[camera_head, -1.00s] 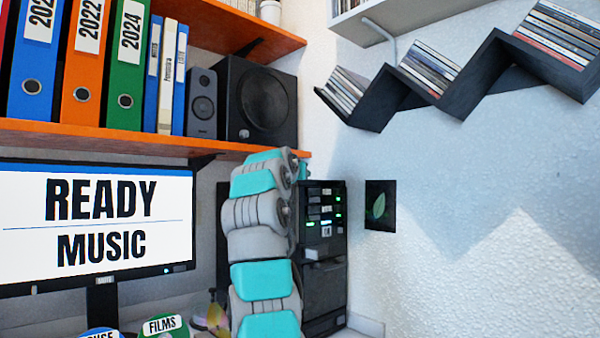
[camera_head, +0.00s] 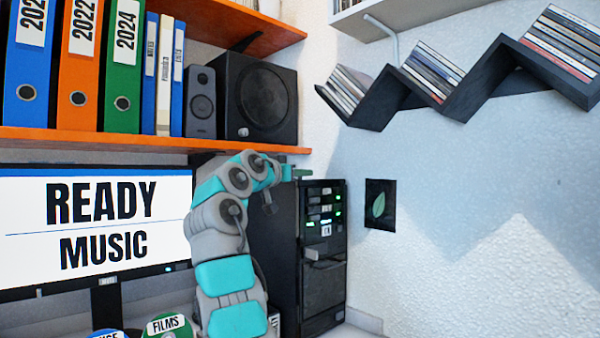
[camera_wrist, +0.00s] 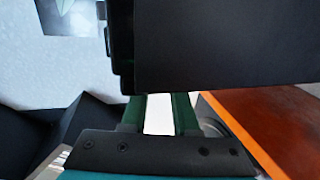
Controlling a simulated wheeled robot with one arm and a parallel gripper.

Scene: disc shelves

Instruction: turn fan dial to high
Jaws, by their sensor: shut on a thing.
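The black computer tower (camera_head: 323,262) with small lit green marks stands right of the monitor. No fan dial can be made out on it. My gripper (camera_head: 298,172) is at the tower's top edge, small and partly hidden by my arm. In the wrist view my gripper (camera_wrist: 160,100) has its two green fingers near each other, with a pale strip between them. Their tips meet the lower edge of the tower's dark side (camera_wrist: 225,45) in that picture. The thing in the jaws is hidden.
The orange shelf (camera_head: 90,139) with binders and a black speaker (camera_head: 258,100) is just above the gripper. The monitor (camera_head: 95,225) stands at left. A leaf picture (camera_head: 380,205) hangs right of the tower. A zigzag disc shelf (camera_head: 470,95) is at upper right.

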